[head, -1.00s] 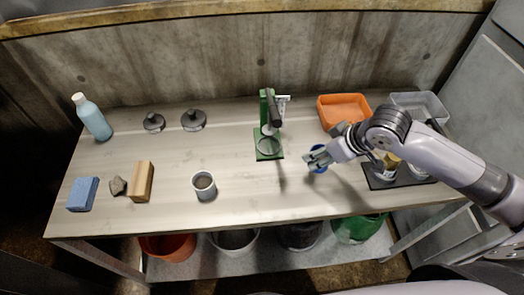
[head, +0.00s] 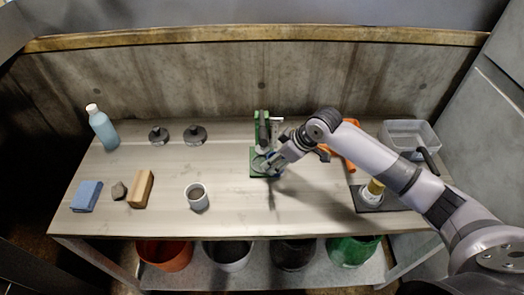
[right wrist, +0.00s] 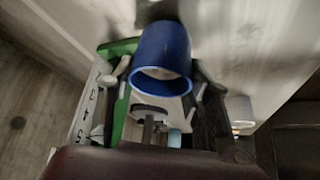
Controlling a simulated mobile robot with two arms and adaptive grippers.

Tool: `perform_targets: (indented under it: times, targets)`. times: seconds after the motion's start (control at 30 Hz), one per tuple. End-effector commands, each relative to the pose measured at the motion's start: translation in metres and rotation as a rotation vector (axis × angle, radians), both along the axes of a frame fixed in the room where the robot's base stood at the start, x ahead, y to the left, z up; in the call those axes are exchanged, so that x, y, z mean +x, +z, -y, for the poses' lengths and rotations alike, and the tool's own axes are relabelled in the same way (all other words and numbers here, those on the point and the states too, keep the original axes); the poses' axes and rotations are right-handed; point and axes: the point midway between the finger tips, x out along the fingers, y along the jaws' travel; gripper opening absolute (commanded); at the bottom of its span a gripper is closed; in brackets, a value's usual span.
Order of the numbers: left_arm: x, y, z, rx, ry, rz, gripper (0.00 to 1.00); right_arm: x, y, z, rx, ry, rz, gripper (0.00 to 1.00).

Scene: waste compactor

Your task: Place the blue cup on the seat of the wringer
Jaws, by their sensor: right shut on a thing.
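The green wringer (head: 255,130) stands at the back middle of the table, its upright and lever rising above a green base. My right gripper (head: 264,165) is at the wringer's base, partly covering it. In the right wrist view, my right gripper (right wrist: 165,75) is shut on the blue cup (right wrist: 163,48), a finger on each side. The cup's open rim faces the wrist camera. In the head view the cup is mostly hidden by the gripper. I cannot tell whether it touches the seat. My left gripper is not in view.
A grey cup (head: 197,197) stands at the front middle-left. A black tray (head: 365,203) is at the right. Blue bottle (head: 103,127) and blocks stand left. Bins sit below.

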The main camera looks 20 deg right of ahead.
Motion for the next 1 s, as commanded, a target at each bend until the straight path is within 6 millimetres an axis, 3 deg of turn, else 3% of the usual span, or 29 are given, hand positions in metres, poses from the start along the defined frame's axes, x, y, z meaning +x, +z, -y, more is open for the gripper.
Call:
perform_targets:
  times: [0.13, 0.4, 0.87, 0.9, 1.0]
  targets:
    - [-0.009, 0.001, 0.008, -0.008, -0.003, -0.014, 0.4, 0.008, 0.0, -0.007, -0.001, -0.001, 0.001, 0.11]
    - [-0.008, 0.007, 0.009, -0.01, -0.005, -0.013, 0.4, 0.038, 0.002, -0.035, 0.0, 0.001, 0.001, 0.11]
    - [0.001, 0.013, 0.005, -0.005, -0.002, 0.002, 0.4, 0.036, -0.006, -0.032, -0.001, -0.001, 0.0, 0.11]
    - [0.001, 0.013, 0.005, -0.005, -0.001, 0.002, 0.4, 0.036, -0.005, -0.032, -0.002, 0.0, 0.0, 0.48]
    - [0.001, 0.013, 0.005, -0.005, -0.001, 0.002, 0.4, 0.036, -0.005, -0.032, -0.002, 0.0, 0.0, 0.54]
